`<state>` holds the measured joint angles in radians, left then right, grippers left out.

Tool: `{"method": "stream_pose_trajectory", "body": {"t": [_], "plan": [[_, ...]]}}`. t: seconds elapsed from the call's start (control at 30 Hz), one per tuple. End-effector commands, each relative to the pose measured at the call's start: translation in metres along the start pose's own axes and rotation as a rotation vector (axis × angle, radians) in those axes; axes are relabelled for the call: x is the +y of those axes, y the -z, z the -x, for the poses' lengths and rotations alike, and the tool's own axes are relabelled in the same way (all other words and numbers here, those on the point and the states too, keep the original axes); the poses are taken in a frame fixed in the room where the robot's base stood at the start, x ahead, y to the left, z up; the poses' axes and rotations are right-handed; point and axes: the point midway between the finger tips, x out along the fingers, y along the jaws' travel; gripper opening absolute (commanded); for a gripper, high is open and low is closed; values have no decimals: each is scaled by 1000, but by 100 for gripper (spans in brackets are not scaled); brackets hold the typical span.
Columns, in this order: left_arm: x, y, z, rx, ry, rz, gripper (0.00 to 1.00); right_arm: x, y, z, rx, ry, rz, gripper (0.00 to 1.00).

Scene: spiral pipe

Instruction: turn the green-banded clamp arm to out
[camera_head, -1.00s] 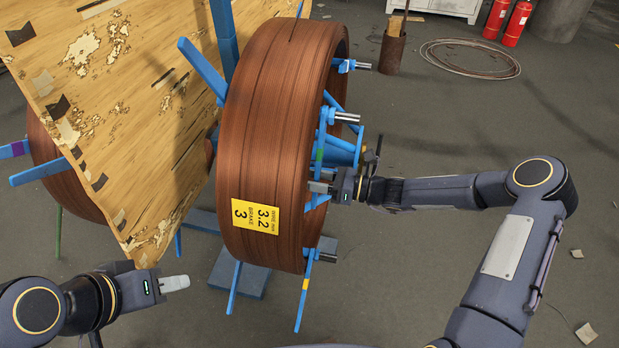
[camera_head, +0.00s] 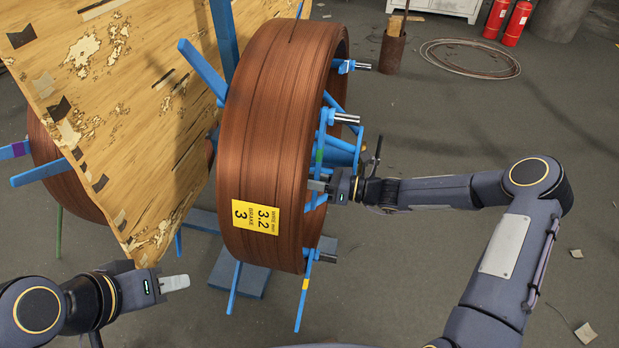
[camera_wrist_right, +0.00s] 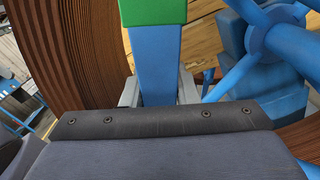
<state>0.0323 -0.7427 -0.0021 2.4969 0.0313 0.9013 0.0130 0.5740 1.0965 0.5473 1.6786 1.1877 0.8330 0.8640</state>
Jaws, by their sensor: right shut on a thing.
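The green-banded clamp arm (camera_head: 319,155) is a blue bar on the right face of the copper-wire coil (camera_head: 270,140). It runs roughly upright along the coil's edge. My right gripper (camera_head: 318,186) is shut on the bar below the green band. In the right wrist view the blue bar (camera_wrist_right: 153,62) stands between the two grey fingers, with its green band (camera_wrist_right: 152,12) above them. My left gripper (camera_head: 175,284) is at the lower left, away from the coil; its fingers overlap in this view, so their gap is hidden.
A yellow-banded arm (camera_head: 304,285) hangs at the coil's bottom. A blue hub with spokes (camera_wrist_right: 285,40) lies right of the held bar. A worn wooden board (camera_head: 120,110) stands left of the coil. The floor at right is mostly clear.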

Motion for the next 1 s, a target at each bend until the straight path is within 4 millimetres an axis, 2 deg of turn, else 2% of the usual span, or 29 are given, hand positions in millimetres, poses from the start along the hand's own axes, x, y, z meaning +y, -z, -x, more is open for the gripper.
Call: {"method": "stream_pose_trajectory", "body": {"t": [0.03,0.1,0.23,0.63,0.67,0.7,0.8,1.0], "plan": [[5,6,11,0,0,0,36,10,-6,0,2,-4,-37,0],[10,11,21,1,0,0,36,20,-8,0,2,-5,-96,0],[15,17,33,1,0,0,36,35,-10,0,2,-5,-186,0],[15,17,33,0,0,0,36,39,-6,0,0,-6,-226,0],[15,17,33,0,0,0,36,39,-6,0,0,-6,-225,31],[15,17,33,0,0,0,36,39,-6,0,0,-6,-225,36],[15,17,33,0,0,0,36,38,-6,0,0,-5,-226,49],[15,17,33,0,0,0,36,38,-6,0,0,-5,-226,49]]}}
